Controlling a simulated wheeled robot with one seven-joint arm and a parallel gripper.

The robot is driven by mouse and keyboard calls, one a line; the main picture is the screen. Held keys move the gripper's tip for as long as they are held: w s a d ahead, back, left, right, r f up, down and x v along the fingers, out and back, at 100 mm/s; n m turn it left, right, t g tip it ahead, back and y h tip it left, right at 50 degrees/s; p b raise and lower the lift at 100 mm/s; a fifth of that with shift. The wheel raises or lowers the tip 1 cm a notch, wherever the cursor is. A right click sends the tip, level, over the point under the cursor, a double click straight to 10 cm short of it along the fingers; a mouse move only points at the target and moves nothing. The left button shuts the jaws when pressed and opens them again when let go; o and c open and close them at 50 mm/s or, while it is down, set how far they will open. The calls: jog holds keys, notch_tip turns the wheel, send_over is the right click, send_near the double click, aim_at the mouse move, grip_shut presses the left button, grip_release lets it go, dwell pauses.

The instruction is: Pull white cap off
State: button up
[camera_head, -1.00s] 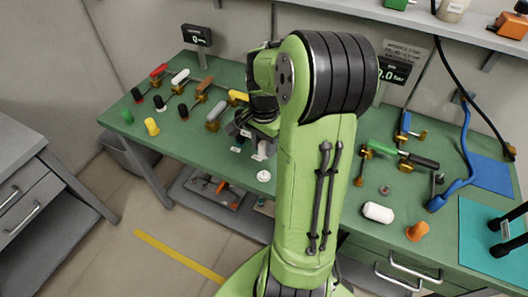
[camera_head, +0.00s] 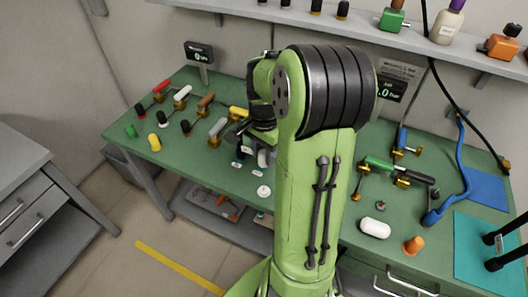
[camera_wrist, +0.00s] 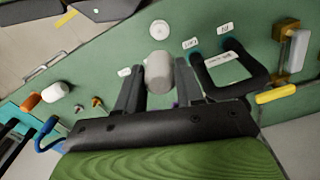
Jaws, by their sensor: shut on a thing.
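My gripper (camera_wrist: 158,88) is shut on a white, rounded cylindrical cap (camera_wrist: 158,72), held between its two dark fingers. In the head view the white cap (camera_head: 263,158) shows at my gripper (camera_head: 256,150), over the green table, partly behind my arm. Whether the cap is clear of anything beneath it cannot be told. A flat white round piece (camera_head: 264,191) lies on the table's front edge, apart from the gripper; it also shows in the wrist view (camera_wrist: 159,29).
Valves with coloured handles line the table (camera_head: 225,178) at left, with a grey-handled one (camera_head: 217,130) nearest my gripper. A dark bracket (camera_wrist: 228,72) is close beside the right finger.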

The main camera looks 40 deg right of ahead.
jog(key=shift+r+p, duration=0.4)
jog(key=shift+r, duration=0.25)
notch_tip(320, 180, up, 3)
jog(key=p, duration=0.3)
jog(key=shift+r, duration=0.15)
jog(key=shift+d+f, duration=0.1)
jog(key=shift+f, duration=0.1)
